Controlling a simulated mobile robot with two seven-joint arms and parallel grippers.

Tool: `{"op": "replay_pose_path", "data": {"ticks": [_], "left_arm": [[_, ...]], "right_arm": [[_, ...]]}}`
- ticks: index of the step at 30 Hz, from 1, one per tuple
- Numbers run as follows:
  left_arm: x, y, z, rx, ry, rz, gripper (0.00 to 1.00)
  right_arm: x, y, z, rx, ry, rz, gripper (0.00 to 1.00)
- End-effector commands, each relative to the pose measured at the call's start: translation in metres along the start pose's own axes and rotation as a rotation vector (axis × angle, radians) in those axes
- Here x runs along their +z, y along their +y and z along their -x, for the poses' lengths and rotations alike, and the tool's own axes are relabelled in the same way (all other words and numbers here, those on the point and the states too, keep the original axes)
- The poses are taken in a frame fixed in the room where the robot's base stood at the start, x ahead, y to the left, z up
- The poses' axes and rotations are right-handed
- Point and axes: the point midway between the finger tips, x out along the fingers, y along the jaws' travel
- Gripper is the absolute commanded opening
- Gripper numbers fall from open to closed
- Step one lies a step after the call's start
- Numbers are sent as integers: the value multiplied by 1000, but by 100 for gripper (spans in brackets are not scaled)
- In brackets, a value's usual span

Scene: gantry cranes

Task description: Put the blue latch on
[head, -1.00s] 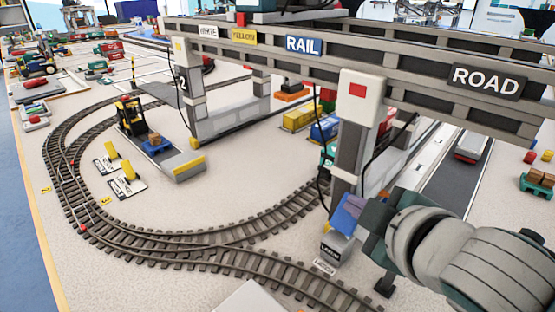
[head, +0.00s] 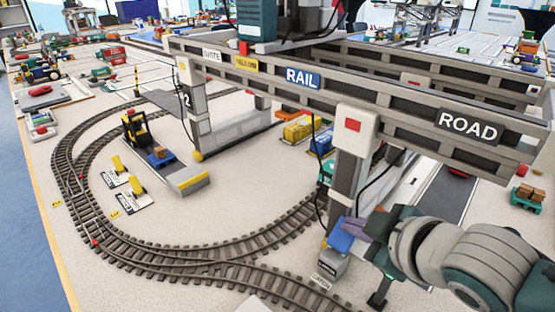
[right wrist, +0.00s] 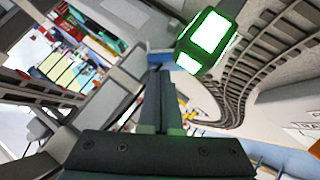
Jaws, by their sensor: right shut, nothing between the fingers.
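The blue latch (head: 341,240) sits on a small grey housing (head: 330,266) at the foot of the near crane leg, with a plate marked LATCH in front. My right gripper (head: 355,228) is at the latch from the right, its fingertips beside or against it; I cannot tell if they touch. In the right wrist view the shut fingers (right wrist: 160,78) have nothing between them and point at a blue part (right wrist: 160,57), probably the latch. A box with brightly lit green faces (right wrist: 210,38) stands beside it. My left gripper is not in view.
The crane beam (head: 345,95) with RAIL and ROAD signs spans above. The near crane leg (head: 343,185) rises just behind the latch, with black cables hanging along it. Curved track (head: 180,255) runs at left front. A forklift (head: 136,128) stands inside the curve.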

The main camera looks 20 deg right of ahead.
Motion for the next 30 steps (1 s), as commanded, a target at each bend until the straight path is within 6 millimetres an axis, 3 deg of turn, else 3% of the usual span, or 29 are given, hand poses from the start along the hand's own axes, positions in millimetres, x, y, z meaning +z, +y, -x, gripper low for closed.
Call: {"op": "replay_pose_path", "data": {"ticks": [19,30], "left_arm": [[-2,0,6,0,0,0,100],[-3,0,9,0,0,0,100]], "right_arm": [[-6,-13,7,0,0,0,0],[-9,-11,8,1,0,1,0]]}}
